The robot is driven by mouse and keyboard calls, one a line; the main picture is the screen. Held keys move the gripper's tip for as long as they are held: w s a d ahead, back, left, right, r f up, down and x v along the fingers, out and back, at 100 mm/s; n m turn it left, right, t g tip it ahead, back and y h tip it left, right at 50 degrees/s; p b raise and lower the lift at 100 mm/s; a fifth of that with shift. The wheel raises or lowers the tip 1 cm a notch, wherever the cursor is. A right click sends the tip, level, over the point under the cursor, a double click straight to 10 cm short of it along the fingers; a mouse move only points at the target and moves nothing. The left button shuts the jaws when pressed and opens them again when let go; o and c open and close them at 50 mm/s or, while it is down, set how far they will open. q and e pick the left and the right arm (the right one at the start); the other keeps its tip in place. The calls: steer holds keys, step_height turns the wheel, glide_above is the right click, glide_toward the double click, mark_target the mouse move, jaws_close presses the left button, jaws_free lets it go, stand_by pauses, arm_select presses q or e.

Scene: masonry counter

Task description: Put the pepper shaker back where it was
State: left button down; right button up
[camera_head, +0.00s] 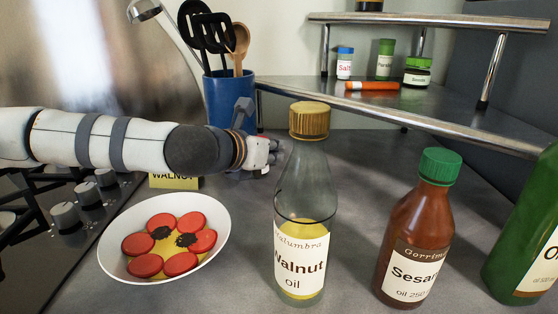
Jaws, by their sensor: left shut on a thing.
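My left gripper (264,152) reaches in from the left, above the counter behind the white plate and just left of the walnut oil bottle's neck. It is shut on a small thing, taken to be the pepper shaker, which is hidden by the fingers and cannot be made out. No pepper shaker shows plainly on the shelf or counter. The white plate (117,232) holds red slices on yellow food with dark specks on top. My right gripper is not in view.
The walnut oil bottle (302,190), sesame oil bottle (412,235) and green bottle (528,240) stand in front. A salt shaker (344,66), green-capped jars (385,62) and an orange stick (372,86) are on the shelf (300,90). A blue utensil pot (229,98) stands behind my arm.

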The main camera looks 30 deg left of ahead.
arm_select(q)
steer(key=shift+s+a+f, duration=0.1)
steer(key=shift+s+f, duration=0.45)
steer(key=shift+f, duration=0.1)
steer(key=shift+r, duration=0.1)
steer(key=shift+w, duration=0.15)
steer(key=c, duration=2)
jaws_free()
steer(key=shift+w+f, duration=0.1)
steer(key=shift+f, duration=0.15)
steer(key=o, duration=0.4)
steer(key=shift+r, duration=0.1)
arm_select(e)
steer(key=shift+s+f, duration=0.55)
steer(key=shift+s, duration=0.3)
